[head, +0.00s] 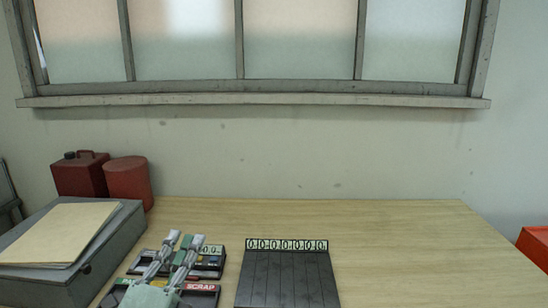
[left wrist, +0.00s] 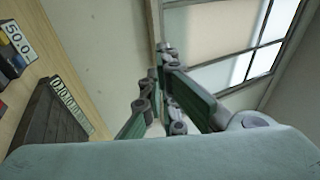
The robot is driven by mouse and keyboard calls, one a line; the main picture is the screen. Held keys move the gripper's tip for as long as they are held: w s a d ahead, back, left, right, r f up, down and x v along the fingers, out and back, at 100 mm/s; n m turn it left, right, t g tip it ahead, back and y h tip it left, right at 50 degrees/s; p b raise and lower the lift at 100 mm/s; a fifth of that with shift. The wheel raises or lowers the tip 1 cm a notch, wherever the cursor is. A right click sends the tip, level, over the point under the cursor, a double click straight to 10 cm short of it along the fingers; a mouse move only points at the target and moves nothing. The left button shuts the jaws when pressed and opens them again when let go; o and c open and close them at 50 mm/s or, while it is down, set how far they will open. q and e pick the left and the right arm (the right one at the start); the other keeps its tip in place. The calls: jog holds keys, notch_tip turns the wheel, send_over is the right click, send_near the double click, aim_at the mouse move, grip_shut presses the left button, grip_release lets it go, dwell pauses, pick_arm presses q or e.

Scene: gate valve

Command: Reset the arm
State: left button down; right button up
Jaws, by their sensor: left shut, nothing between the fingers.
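My left gripper (head: 180,240) is in the lower left of the head view, over the near part of the wooden table (head: 410,245). Its grey fingers point up and away, close together, shut with nothing held. It also shows in the left wrist view (left wrist: 155,75), where the green-and-grey finger links stand against the wall and window. The gripper covers part of the devices behind it. My right gripper is in neither view. No gate valve shows in these frames.
A dark slatted panel with a row of zeros (head: 287,275) lies right of the gripper. Devices with a "SCRAP" label (head: 201,289) sit beneath it. A grey box (head: 105,265) bears a folder (head: 60,235). Red containers (head: 128,180) stand behind. The table's right side is clear.

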pick_arm(q)
jog(key=s+a+f+n+g+y, duration=0.2)
jog(key=s+f+n+g, duration=0.1)
jog(key=f+n, duration=0.3)
jog(key=s+a+f+n+g+y, duration=0.3)
jog(key=f, duration=0.6)
jog(key=s+a+f+n+g+y, duration=0.2)
jog(key=s+f+n+g, duration=0.1)
jog(key=f+n, duration=0.3)
jog(key=s+d+f+n+g+h, duration=0.1)
jog(key=s+d+f+n+g, duration=0.1)
jog(key=s+f+g, duration=0.6)
jog(key=s+d+f+n+g+h, duration=0.2)
jog(key=s+f, duration=0.3)
jog(key=s, duration=0.7)
notch_tip(320, 180, down, 25)
jog(key=s+a+f+g, duration=0.2)
jog(key=s+a+f, duration=0.1)
jog(key=s+f, duration=1.5)
jog(key=shift+s+m+y, duration=0.15)
jog(key=shift+m+y, duration=0.15)
